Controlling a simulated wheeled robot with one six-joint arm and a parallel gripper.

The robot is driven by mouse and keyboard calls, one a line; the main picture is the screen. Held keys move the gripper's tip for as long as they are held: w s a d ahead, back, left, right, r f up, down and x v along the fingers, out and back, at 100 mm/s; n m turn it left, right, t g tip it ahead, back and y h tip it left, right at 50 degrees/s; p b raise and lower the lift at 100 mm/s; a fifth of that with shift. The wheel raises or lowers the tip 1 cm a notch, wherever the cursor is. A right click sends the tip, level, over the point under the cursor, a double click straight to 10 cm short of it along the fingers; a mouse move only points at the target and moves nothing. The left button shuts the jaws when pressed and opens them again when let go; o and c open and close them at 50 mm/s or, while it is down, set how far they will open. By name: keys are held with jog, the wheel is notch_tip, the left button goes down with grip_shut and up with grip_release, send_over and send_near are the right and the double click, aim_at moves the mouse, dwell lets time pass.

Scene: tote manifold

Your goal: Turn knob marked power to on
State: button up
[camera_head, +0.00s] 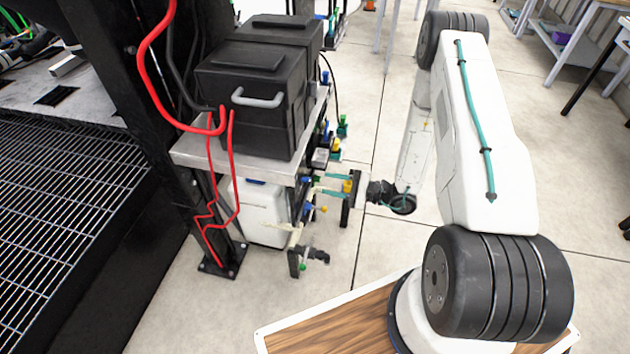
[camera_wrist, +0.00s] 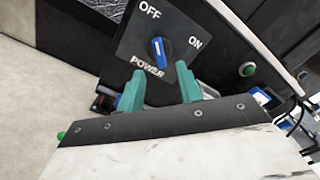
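The power knob (camera_wrist: 161,50) is a blue handle with a white stripe on a dark panel (camera_wrist: 128,42) in the wrist view. OFF is printed at the top, ON to the right and POWER below. The handle stands nearly vertical in the picture, its upper end towards OFF. My gripper (camera_wrist: 160,80) is open, its two teal fingers spread wide. The fingertips lie just below the knob in the picture, one to each side; contact is not visible. In the head view my gripper (camera_head: 322,185) reaches left to the side of the cart; the knob cannot be made out there.
A green button (camera_wrist: 248,69) sits right of the panel in the wrist view. In the head view, black boxes (camera_head: 255,85) with red hoses stand on the cart top (camera_head: 190,150). Several coloured fittings line the cart's side. The floor (camera_head: 350,100) behind my arm is clear.

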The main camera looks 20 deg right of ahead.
aim_at(310, 180)
jog(key=shift+x, duration=2.75)
grip_shut()
